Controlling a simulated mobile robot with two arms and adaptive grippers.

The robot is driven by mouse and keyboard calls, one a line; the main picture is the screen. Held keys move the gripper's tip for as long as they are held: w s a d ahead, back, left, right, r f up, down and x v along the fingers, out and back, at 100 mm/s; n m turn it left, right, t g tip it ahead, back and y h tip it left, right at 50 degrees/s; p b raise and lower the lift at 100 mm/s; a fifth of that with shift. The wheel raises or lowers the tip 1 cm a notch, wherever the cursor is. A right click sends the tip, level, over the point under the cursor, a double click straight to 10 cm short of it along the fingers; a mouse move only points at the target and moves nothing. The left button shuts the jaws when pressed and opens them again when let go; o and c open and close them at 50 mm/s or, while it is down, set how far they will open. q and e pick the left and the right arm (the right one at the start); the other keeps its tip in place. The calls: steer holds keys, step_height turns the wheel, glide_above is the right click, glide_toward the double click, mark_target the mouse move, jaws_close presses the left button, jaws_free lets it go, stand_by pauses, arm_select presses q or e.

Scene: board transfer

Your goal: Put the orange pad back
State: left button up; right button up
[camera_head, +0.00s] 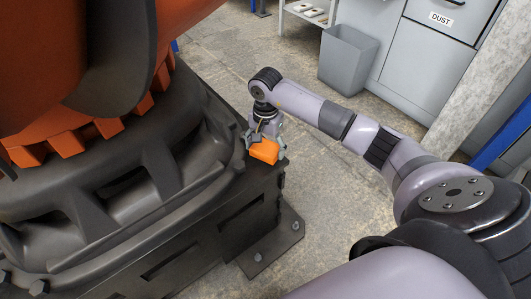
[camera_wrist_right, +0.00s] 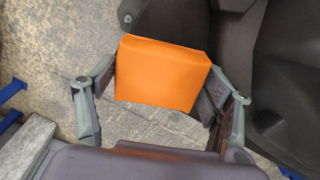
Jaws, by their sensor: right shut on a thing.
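The orange pad (camera_head: 265,151) is a small block at the corner of the dark machine base in the head view. My right gripper (camera_head: 263,142) is shut on it. In the right wrist view the orange pad (camera_wrist_right: 160,73) sits between the two fingers of my right gripper (camera_wrist_right: 160,85), one finger on each side. Concrete floor shows below and left of the pad there, and dark machine parts show to its right. Whether the pad touches the base is hard to tell. My left gripper is not in view.
The dark machine base (camera_head: 180,235) with a large orange body (camera_head: 60,60) fills the left. A bolted foot plate (camera_head: 272,245) juts out at its corner. A grey bin (camera_head: 347,57) and a cabinet (camera_head: 425,55) stand at the back. Concrete floor (camera_head: 225,50) between is clear.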

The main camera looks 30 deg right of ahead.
mark_target(266, 147)
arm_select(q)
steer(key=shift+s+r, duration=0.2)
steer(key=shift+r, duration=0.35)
arm_select(e)
steer(key=shift+f, duration=1.3)
steer(key=shift+f+b, duration=0.15)
steer(key=shift+b, duration=0.2)
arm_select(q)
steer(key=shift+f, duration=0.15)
arm_select(e)
steer(key=o, duration=1.1)
steer(key=shift+r+p, duration=0.3)
steer(key=shift+r, duration=0.3)
arm_select(q)
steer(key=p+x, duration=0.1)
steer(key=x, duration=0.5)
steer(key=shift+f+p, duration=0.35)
steer(key=shift+p, duration=0.05)
arm_select(e)
step_height(266, 147, up, 11)
steer(key=shift+r, duration=0.1)
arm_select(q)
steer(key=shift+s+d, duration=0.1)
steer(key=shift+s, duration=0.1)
